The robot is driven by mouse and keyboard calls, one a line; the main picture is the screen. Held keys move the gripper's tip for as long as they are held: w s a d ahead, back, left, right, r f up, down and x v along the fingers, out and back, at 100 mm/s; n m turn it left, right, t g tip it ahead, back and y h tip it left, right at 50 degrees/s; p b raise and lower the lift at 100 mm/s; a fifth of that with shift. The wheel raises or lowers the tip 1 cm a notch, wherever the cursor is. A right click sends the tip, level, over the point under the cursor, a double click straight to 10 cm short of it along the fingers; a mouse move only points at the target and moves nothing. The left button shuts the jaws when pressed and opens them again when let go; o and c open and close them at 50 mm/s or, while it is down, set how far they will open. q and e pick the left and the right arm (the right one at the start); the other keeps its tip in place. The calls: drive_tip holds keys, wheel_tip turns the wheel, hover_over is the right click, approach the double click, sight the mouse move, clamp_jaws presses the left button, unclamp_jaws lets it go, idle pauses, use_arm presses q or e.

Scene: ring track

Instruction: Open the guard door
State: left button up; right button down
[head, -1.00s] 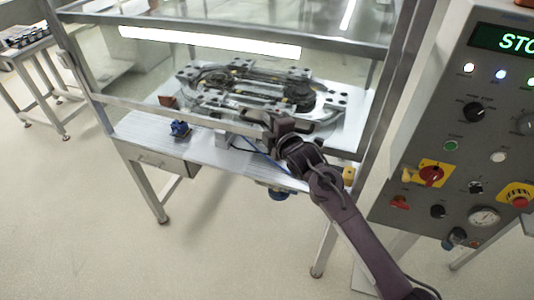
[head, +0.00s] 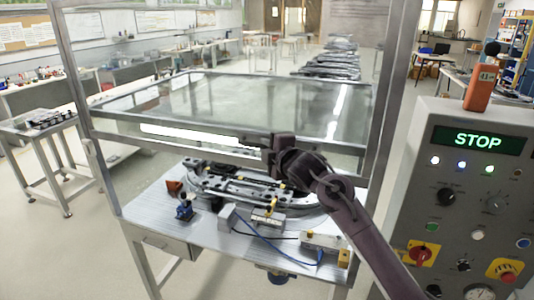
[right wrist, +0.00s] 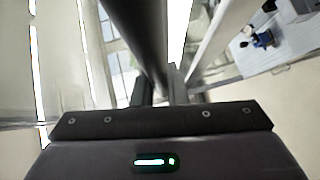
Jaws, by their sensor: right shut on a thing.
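The guard door (head: 180,124) is a clear panel with a metal lower rail, raised above the worktop (head: 145,212) in the head view. Open space shows between its lower rail and the worktop. My right gripper (head: 268,151) is at the middle of that rail, shut on the door's handle, which the gripper mostly hides. In the right wrist view, the fingers (right wrist: 161,92) close at the end of a dark bar (right wrist: 135,35), which appears to be the handle. My left gripper is out of view.
The ring track (head: 235,184) lies on the worktop under the door. A blue clamp-like part (head: 184,211) stands at the front left, and a yellow-ended block (head: 325,242) at the front right. A control panel (head: 455,215) reading STOP stands close on the right.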

drive_tip(key=shift+r, duration=0.1)
drive_tip(key=c, duration=1.7)
unclamp_jaws()
drive_tip(key=shift+s, duration=0.15)
drive_tip(key=b+v, duration=0.3)
drive_tip(key=v, duration=0.4)
drive_tip(key=shift+s+d, duration=0.15)
drive_tip(key=shift+s, duration=0.1)
